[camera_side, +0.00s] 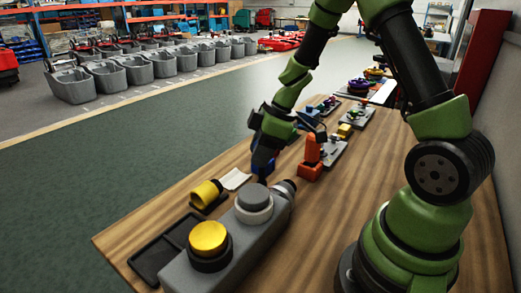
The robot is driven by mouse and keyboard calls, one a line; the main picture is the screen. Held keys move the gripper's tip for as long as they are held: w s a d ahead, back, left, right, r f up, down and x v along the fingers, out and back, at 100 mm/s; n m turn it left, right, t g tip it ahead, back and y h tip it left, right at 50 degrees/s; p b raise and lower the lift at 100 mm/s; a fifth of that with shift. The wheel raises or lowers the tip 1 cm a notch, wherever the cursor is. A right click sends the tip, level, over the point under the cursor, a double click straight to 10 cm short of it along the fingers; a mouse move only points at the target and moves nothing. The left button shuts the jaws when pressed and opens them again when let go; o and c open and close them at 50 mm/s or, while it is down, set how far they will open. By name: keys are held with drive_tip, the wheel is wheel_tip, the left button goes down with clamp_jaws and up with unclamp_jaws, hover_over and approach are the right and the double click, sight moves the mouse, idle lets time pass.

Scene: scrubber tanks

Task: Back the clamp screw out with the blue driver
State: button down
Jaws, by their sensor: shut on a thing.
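My gripper (264,160) is in the middle of the view, pointing down over the wooden bench. It is shut on the blue driver (262,172), of which only a small blue part shows beneath the dark fingers. Whether that blue part is clear of the bench or of a holder is too small to tell. An orange driver (313,148) stands upright in an orange base just right of my gripper. I cannot make out the clamp screw; small fixtures on grey plates (334,150) lie behind the orange driver.
A grey control box with a yellow button (208,238) and a grey knob (254,196) fills the near bench. Left of it are a black tray (165,253), a yellow cylinder (206,193) and a white cloth (235,179). More small fixtures line the far bench.

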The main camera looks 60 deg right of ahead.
drive_tip(key=n, duration=0.2)
drive_tip(key=n+g+y, duration=0.1)
drive_tip(key=n, duration=0.1)
drive_tip(key=shift+n+g, duration=0.3)
drive_tip(key=n+g, duration=0.1)
drive_tip(key=n, duration=0.4)
drive_tip(key=shift+s+g+y, duration=0.15)
drive_tip(key=shift+g+y, duration=0.15)
drive_tip(key=shift+g, duration=0.1)
drive_tip(key=shift+n+g, duration=0.3)
drive_tip(key=shift+n, duration=0.4)
drive_tip(key=shift+m, duration=0.7)
drive_tip(key=shift+r, duration=2.5)
